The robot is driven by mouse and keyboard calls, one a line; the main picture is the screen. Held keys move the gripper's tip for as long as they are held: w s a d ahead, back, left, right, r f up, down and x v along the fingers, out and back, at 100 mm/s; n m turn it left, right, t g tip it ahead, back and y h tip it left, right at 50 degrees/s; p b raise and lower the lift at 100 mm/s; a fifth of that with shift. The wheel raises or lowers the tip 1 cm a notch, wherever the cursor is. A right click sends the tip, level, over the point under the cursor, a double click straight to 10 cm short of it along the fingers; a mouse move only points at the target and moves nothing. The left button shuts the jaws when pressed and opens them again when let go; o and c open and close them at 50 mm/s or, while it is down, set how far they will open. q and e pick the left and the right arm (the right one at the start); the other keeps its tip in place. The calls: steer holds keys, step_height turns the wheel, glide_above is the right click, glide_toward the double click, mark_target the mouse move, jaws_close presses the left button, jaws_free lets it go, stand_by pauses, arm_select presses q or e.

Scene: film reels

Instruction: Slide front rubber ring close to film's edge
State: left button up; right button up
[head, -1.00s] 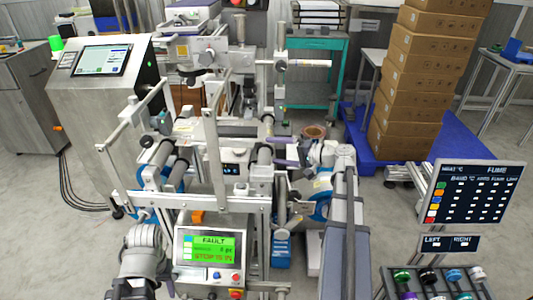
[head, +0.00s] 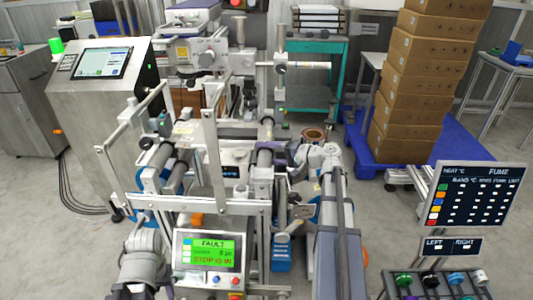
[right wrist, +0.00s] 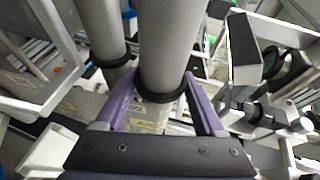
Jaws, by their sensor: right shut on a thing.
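My right gripper (head: 284,152) has purple fingers and reaches in from the right to a dark roller (head: 265,158) on the machine. In the right wrist view, its fingers (right wrist: 161,98) are shut on a black rubber ring (right wrist: 160,93), one on each side. This ring sits around a thick grey roller (right wrist: 168,45). A second black ring (right wrist: 110,62) is around the neighbouring grey roller (right wrist: 97,30) to the left. I cannot make out the film's edge. My left arm shows at the lower left in the head view, but its gripper is not visible.
A metal crossbar (head: 225,204) and a FAULT panel (head: 211,253) stand in front of the rollers. Upright metal bars (head: 213,150) rise left of my right gripper. A label screen (head: 470,195) and a rack of coloured spools (head: 437,283) stand at the right.

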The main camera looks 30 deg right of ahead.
jaws_close()
stand_by(0.3)
steer(key=shift+w+d, duration=0.35)
steer(key=shift+w, duration=0.2)
steer(key=o, duration=0.6)
jaws_free()
